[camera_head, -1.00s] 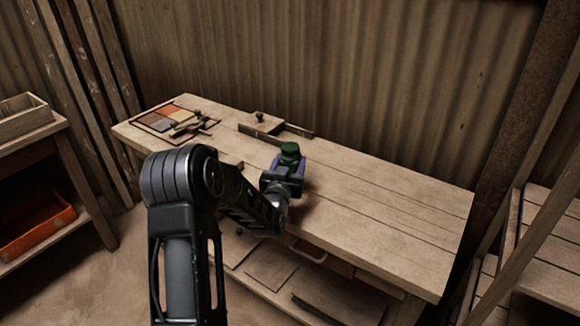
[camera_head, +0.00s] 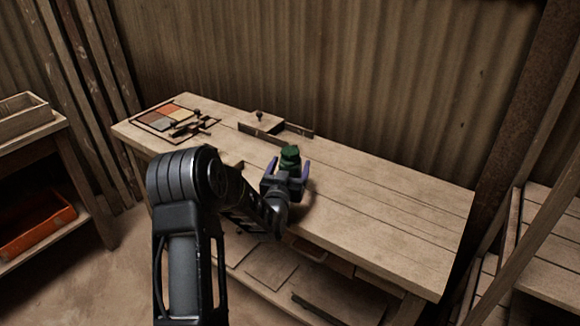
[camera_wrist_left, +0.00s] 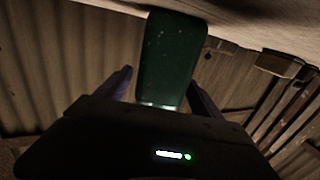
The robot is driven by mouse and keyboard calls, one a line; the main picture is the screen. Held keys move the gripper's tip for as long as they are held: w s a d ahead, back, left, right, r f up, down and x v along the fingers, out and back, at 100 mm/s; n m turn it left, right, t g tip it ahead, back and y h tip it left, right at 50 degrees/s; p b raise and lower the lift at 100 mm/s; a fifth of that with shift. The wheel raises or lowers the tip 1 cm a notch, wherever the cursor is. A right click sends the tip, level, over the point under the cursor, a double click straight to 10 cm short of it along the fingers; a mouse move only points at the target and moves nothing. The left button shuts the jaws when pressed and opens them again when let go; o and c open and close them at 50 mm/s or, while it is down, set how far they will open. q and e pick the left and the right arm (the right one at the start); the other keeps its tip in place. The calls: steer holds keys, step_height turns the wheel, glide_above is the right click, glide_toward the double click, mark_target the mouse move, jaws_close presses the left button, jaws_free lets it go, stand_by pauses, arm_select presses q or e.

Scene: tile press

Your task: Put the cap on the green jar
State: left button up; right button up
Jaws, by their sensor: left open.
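The green jar (camera_head: 290,158) stands upright on the workbench in the head view, with a dark green top. I cannot tell whether that top is a separate cap, and no loose cap is clearly visible. My left gripper (camera_head: 287,172) is open at the near side of the jar, its bluish fingers spread to the left and right of it. In the left wrist view the jar (camera_wrist_left: 168,60) appears upside down between the two fingers, with gaps on both sides and a pale rim at its lower end. My right gripper is out of view.
The workbench (camera_head: 390,215) is clear to the right of the jar. A wooden fixture with a dark knob (camera_head: 262,125) is behind it. A frame of coloured tiles (camera_head: 165,117) lies at the far left. A corrugated wall (camera_head: 330,60) closes the back.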

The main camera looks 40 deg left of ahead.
arm_select(q)
steer(key=shift+r, duration=0.1)
steer(key=shift+s, duration=0.15)
steer(key=b+v, duration=0.1)
steer(key=v, duration=1)
steer(key=shift+s+d, duration=0.2)
steer(key=shift+s, duration=0.15)
stand_by(0.3)
